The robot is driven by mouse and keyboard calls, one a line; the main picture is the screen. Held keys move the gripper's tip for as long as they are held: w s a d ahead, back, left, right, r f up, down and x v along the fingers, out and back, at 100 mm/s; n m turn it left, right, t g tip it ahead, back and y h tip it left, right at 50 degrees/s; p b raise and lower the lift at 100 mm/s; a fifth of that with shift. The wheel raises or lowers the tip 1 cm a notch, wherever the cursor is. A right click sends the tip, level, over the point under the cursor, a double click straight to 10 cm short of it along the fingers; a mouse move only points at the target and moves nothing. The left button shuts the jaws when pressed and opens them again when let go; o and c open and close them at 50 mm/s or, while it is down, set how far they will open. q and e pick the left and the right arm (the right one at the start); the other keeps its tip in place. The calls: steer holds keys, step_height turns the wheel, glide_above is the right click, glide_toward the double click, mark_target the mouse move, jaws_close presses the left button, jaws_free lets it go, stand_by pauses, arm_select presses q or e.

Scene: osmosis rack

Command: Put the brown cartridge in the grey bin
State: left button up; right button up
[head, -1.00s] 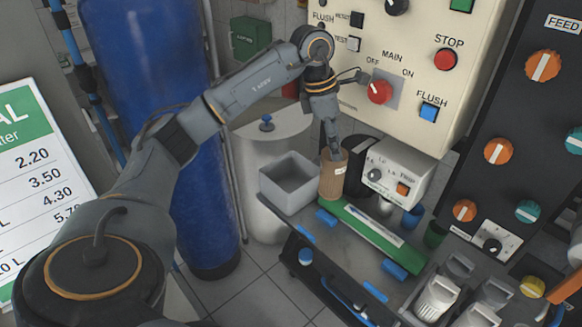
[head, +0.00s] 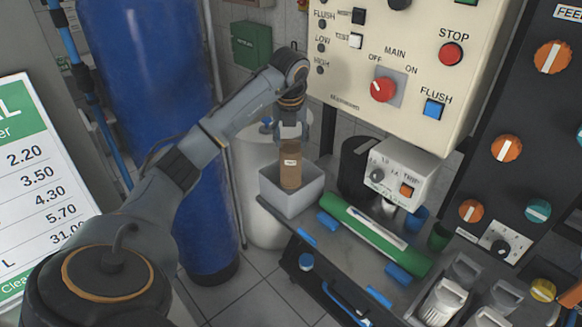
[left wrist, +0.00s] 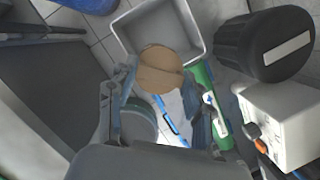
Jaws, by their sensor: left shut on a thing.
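The brown cartridge (head: 290,170) is upright, with a small pale label on its side. My left gripper (head: 291,138) is shut on its upper end. The grey bin (head: 287,203) is a square open box, and the cartridge's lower part is at its opening, in front of the far wall. I cannot tell how deep the lower end is. In the left wrist view the round top of the cartridge (left wrist: 160,69) sits between the fingers of my left gripper (left wrist: 160,88), over the near part of the bin (left wrist: 188,20). My right gripper is not in view.
A green cylinder (head: 364,229) lies on the bench to the right of the bin. A black container (head: 355,165) and a white box with a knob (head: 397,172) stand behind it. A white tank (head: 262,225) stands left of the bin, and a large control panel (head: 400,60) rises behind.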

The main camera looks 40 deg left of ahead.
mark_target(291, 150)
arm_select(q)
step_height(291, 150, down, 6)
steer(key=shift+f, duration=0.1)
step_height(291, 150, down, 3)
steer(key=shift+p, duration=0.45)
steer(key=shift+f, duration=0.25)
steer(key=o, duration=1.2)
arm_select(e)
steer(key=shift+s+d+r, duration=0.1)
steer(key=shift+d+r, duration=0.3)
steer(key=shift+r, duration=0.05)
arm_select(q)
steer(key=shift+r, duration=0.2)
steer(key=b+v, duration=0.1)
steer(key=v, duration=1.1)
steer(key=shift+s, duration=0.1)
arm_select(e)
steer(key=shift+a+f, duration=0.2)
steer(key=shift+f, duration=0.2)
arm_select(q)
steer(key=shift+f, duration=0.1)
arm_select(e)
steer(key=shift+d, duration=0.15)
